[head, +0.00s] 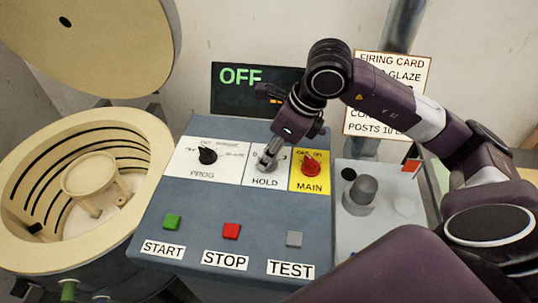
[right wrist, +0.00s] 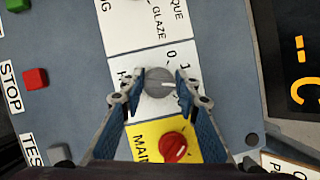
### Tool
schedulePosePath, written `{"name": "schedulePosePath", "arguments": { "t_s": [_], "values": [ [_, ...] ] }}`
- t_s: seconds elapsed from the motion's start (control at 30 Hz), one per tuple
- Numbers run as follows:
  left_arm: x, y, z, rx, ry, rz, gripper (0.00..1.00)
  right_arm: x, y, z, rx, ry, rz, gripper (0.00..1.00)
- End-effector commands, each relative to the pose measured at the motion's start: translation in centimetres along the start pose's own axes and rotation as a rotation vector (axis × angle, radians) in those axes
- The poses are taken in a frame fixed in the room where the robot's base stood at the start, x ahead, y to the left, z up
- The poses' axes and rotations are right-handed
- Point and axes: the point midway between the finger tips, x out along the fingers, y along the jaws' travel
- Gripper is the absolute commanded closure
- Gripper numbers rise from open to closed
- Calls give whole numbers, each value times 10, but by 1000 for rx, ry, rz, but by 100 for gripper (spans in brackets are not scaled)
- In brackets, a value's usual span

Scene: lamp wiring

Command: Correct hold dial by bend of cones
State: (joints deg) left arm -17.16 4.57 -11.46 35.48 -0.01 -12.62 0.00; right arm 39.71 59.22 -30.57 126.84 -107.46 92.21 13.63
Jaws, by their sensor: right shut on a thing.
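The hold dial (right wrist: 159,81) is a round grey knob on a white label marked HOLD, with small numbers around it. My right gripper (right wrist: 160,88) has its fingertips on both sides of the dial, shut on it. In the head view my right gripper (head: 269,160) reaches down onto the HOLD label (head: 266,181) and hides most of the dial. The kiln (head: 85,258) stands open at the left with a round shelf piece (head: 90,172) inside. I cannot make out any cones clearly. My left gripper is not in view.
The blue panel (head: 190,205) also bears a black PROG dial (head: 208,156), a red MAIN switch (head: 311,165), and START (head: 172,221), STOP (head: 231,230) and TEST (head: 295,239) buttons. A display (head: 240,77) reads OFF. A firing card (head: 395,75) is partly hidden by my right arm.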

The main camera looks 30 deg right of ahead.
Motion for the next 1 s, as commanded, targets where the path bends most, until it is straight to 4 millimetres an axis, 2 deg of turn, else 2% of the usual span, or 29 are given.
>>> {"name": "schedulePosePath", "arguments": {
  "t_s": [0.57, 0.6, 0.73, 1.0],
  "values": [
    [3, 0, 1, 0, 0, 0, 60, -1, -1, 1, 33, -2, -16, 95],
    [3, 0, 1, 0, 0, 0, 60, -1, -1, 1, 33, -2, -16, 68],
    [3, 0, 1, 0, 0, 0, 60, -1, -1, 1, 33, -1, -15, 54],
    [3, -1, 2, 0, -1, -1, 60, -1, 0, 0, 32, 0, -14, 53]
  ]
}}
